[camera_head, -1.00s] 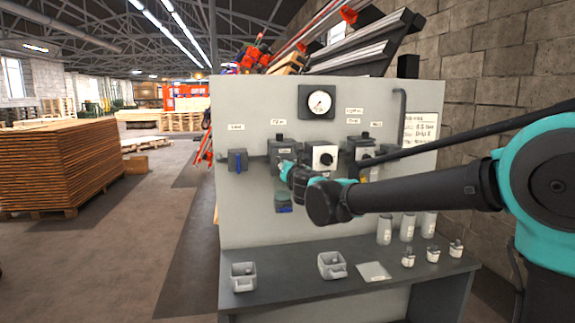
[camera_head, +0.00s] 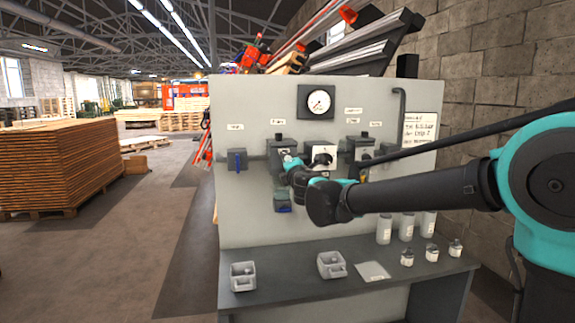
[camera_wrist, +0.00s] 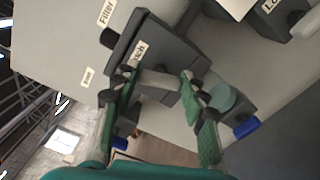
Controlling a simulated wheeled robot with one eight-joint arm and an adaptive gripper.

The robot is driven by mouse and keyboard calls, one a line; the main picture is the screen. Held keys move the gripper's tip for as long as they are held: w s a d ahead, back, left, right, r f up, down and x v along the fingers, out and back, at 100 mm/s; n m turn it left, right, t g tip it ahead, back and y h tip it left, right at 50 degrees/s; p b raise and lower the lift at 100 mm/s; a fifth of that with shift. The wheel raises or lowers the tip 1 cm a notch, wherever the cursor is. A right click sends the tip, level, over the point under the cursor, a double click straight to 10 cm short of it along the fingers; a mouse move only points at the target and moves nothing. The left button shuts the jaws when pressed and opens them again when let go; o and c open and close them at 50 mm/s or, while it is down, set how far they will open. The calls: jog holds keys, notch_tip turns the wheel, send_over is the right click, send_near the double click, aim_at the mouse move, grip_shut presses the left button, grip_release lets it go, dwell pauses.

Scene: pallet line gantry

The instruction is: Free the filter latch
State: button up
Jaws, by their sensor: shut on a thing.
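The filter unit (camera_head: 279,144) is a dark grey box on the grey panel, under a small label. In the wrist view its front (camera_wrist: 158,43) fills the upper middle, with a "Filter" label above it and a "latch" label on it. A light grey latch bar (camera_wrist: 158,78) crosses below the latch label. My gripper (camera_wrist: 160,84) has one green-padded finger at each end of this bar and is shut on it. In the head view my gripper (camera_head: 289,162) is at the filter unit, and the wrist hides the latch. A clear bowl with a blue bottom (camera_head: 283,201) hangs below.
A blue-handled valve (camera_head: 237,161) is left of the filter, a white-faced unit (camera_head: 321,157) right of it. A gauge (camera_head: 320,102) is above. The bench (camera_head: 300,292) below holds two grey bins, a card and several small bottles. Open floor lies left.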

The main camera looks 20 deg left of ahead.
jog(key=m, duration=0.4)
jog(key=shift+f, duration=0.1)
dwell(0.7)
jog(key=o, duration=1.2)
jog(key=shift+c, duration=0.2)
jog(key=v, duration=1.2)
jog(key=shift+d, duration=0.1)
